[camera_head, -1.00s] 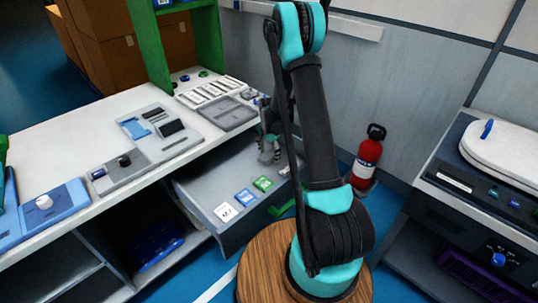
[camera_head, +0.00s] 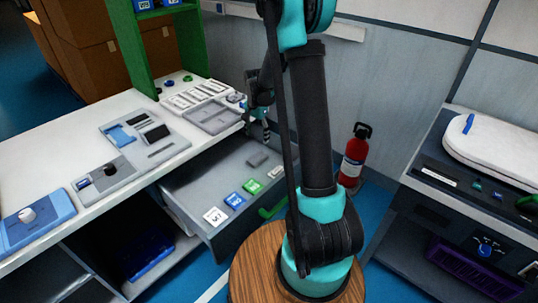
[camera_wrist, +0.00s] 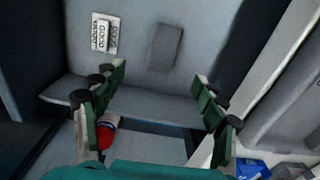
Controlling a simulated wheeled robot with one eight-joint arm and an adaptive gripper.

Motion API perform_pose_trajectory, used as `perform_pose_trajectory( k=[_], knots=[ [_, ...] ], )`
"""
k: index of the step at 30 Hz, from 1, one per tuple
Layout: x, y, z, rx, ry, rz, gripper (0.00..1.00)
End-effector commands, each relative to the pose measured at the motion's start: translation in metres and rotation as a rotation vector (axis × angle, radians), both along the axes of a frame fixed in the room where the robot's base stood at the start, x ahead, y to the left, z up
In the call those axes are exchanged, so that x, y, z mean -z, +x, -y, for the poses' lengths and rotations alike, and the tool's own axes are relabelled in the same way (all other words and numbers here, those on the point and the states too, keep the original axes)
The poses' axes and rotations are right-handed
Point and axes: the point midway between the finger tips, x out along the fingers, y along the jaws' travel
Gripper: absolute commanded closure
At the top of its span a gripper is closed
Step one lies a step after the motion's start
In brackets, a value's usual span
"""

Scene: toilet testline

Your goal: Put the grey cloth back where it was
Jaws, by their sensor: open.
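A small dark grey rectangular piece, which looks like the grey cloth (camera_head: 257,158), lies flat in the open grey drawer (camera_head: 190,190), towards its back. It also shows in the wrist view (camera_wrist: 165,47), apart from my fingers. My gripper (camera_head: 263,128) is above the back of the drawer, beside the worktop's edge. In the wrist view my gripper (camera_wrist: 158,108) has its two green-and-black fingers wide apart, with nothing between them in its grasp.
Blue (camera_head: 234,200), green (camera_head: 251,186) and white (camera_head: 215,216) tiles lie in the drawer. A white marked piece (camera_wrist: 105,33) lies near the cloth. The worktop (camera_head: 75,150) carries trays and devices. A red fire extinguisher (camera_head: 354,158) stands right of the drawer, near the wall.

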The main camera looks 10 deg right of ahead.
Motion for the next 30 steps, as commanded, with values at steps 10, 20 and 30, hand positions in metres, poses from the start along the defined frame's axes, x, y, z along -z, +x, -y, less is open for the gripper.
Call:
perform_pose_trajectory(
  k=[10,20,30],
  knots=[
    [-0.053,-0.098,0.018,-0.300,-0.017,0.120,0.29],
    [-0.067,-0.206,0.031,-0.612,-0.079,0.239,0.29],
    [-0.049,-0.284,0.038,-0.854,-0.160,0.322,0.29]
  ],
)
